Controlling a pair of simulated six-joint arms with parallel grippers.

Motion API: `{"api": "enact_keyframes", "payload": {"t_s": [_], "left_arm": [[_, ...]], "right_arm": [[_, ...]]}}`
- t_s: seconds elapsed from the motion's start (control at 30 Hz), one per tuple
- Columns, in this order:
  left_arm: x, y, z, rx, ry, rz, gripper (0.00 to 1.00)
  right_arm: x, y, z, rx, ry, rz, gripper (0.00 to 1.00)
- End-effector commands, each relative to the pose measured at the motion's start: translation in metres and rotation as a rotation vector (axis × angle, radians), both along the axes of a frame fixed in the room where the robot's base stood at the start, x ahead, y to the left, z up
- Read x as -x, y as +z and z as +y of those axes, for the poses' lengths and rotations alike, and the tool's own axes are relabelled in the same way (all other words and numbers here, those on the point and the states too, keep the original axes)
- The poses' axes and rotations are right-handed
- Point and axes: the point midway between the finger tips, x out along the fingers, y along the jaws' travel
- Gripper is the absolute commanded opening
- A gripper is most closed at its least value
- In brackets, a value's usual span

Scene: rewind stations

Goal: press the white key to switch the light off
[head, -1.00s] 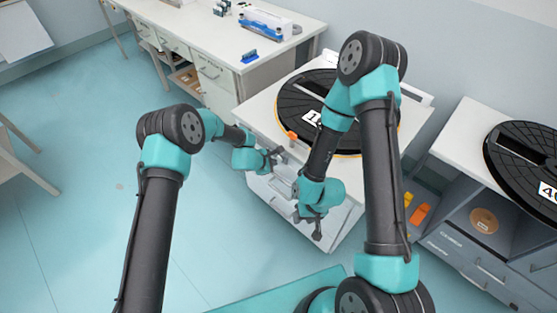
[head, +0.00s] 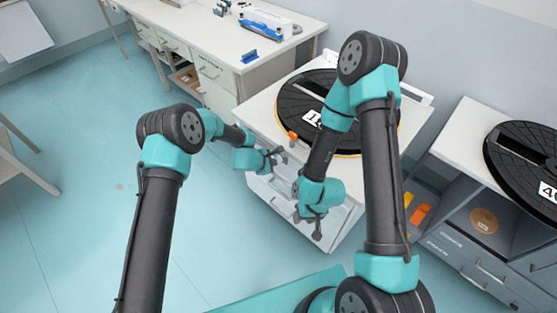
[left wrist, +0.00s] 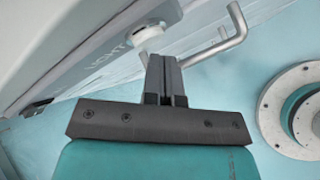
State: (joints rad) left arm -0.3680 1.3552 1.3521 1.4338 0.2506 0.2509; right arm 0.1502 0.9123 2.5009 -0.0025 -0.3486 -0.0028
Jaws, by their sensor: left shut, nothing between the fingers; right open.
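The white key (left wrist: 148,34) is a round button on the pale front panel (left wrist: 98,50), beside the word LIGHT in the left wrist view. My left gripper (left wrist: 164,60) is shut and empty, with its fingertips just in front of the key. I cannot tell whether they touch it. In the head view my left gripper (head: 275,156) is at the front of the white station (head: 258,118), and the key cannot be made out there. My right gripper (head: 310,222) is open and empty, lower and to the right, before the station's drawers.
A bent metal handle (left wrist: 230,42) sticks out just right of my left fingertips. A large black disc (head: 300,98) lies on the station. Another black disc (head: 522,150) is on the right cabinet. A white desk (head: 220,45) stands behind.

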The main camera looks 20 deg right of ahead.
Motion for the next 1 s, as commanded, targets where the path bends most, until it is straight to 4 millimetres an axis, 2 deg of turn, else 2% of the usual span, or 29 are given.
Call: {"api": "enact_keyframes", "payload": {"t_s": [1.0], "left_arm": [[-0.0044, 0.0004, -0.0083, 0.000, 0.000, 0.000, 0.00]], "right_arm": [[0.0000, 0.0000, 0.0000, 0.000, 0.000, 0.000, 0.43]]}}
